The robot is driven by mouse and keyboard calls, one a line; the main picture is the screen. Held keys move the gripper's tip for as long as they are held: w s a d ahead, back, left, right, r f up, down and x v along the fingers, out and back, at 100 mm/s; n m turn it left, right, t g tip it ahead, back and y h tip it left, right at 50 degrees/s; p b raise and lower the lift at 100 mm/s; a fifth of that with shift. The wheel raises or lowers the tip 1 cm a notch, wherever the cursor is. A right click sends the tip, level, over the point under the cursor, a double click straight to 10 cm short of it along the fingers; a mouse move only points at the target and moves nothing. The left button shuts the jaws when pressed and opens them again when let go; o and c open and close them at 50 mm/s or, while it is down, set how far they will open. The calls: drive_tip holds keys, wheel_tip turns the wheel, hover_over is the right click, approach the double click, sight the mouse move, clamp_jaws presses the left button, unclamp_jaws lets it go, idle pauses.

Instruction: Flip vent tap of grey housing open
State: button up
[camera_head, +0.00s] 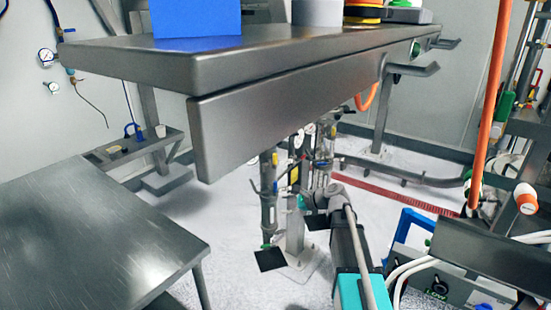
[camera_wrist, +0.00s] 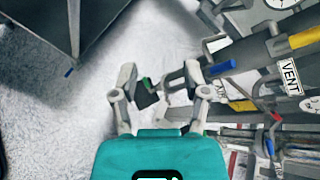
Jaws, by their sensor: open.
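In the wrist view my gripper (camera_wrist: 160,76) is open, its two grey fingers spread apart. A narrow grey pipe end with a green and black piece lies between or behind the fingertips; I cannot tell if they touch. Grey tubular housing (camera_wrist: 258,52) runs to the right, with a yellow band and a white VENT label (camera_wrist: 290,77). A small blue lever (camera_wrist: 220,68) sits just right of the right finger; I cannot tell whether it is the vent tap. In the head view upright grey housings (camera_head: 268,200) stand under the steel table, and my arm reaches towards them.
The steel table (camera_head: 240,62) overhangs the housings. A lower steel table (camera_head: 90,235) stands at the left. A blue-handled unit with hoses (camera_head: 410,240) stands at the right. In the wrist view a red-handled valve (camera_wrist: 275,117) and more pipes crowd the right; pale floor lies left.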

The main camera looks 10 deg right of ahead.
sight(275, 157)
drive_tip(key=w+d+r+m+t+y, duration=0.2)
drive_tip(key=w+d+r+m+t, duration=0.3)
drive_tip(key=w+d+r+m, duration=0.3)
drive_tip(key=shift+w+d+m+t, duration=0.4)
drive_tip(key=shift+m, duration=0.5)
drive_tip(key=shift+r, duration=0.1)
drive_tip(key=x, duration=1.4)
drive_tip(key=shift+s, duration=0.1)
clamp_jaws()
